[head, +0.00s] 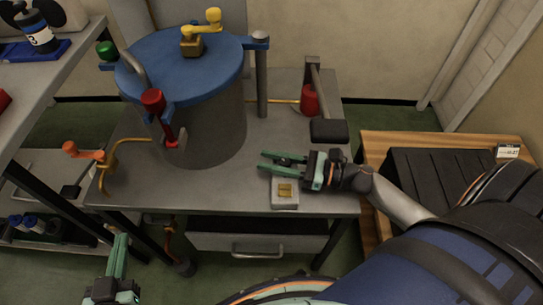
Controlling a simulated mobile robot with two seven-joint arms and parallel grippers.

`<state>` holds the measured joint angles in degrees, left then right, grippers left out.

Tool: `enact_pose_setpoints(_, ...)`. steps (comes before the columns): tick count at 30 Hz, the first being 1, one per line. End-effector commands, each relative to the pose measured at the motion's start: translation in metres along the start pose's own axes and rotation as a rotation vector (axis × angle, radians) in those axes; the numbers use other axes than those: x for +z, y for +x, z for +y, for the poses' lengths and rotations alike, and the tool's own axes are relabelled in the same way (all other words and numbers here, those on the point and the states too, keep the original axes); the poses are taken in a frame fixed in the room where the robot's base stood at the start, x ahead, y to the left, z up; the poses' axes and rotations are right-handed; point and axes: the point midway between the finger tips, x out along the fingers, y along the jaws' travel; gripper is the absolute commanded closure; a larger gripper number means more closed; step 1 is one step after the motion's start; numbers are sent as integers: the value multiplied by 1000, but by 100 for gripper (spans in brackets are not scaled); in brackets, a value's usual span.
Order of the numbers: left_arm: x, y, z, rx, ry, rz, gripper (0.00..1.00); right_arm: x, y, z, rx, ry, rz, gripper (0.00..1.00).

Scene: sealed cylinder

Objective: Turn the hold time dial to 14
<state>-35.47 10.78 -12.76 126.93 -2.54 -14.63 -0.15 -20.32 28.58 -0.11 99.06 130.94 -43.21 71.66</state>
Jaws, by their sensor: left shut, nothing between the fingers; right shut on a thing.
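A small light-grey box (285,205) with a yellowish display sits at the front right of the grey bench. The digits on the display are too small to read. My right gripper (276,161) is just behind the display, its green fingers pointing left. It is shut on a small dark knob, which appears to be the hold time dial (287,161); the fingers hide most of it, and its setting cannot be read. My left gripper (121,250) is shut and empty at the lower left, in front of the bench and away from the dial.
A grey cylinder with a blue lid (180,62) stands on the bench (225,188). It carries a yellow valve handle (205,30) and a red-knobbed clamp (153,100). A black-ended lever (328,131) stands close behind my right gripper. An orange-handled valve (85,152) is at left.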

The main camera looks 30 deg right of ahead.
Motion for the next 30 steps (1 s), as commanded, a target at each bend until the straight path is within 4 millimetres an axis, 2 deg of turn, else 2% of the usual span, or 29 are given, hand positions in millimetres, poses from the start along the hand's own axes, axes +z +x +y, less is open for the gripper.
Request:
enact_pose_setpoints(4, 42, -7, 8, 13, -50, -171, 100, 3, 1, -1, -56, 4, -3, 100)
enact_pose_setpoints(9, 75, -16, 16, 25, -86, -300, 100, 2, 0, -3, -103, 2, -1, 100)
enact_pose_setpoints(14, 86, -20, 19, 30, -98, -342, 100, 0, 0, -3, -117, 1, 1, 100)
enact_pose_setpoints(22, 86, -20, 19, 30, -97, -342, 100, 0, 0, -3, -116, 1, 2, 100)
enact_pose_setpoints(23, 86, -20, 19, 30, -97, -342, 100, 0, 0, -3, -116, 0, 2, 66)
enact_pose_setpoints(30, 86, -20, 18, 29, -97, -341, 100, 0, 0, -3, -116, 0, 2, 39)
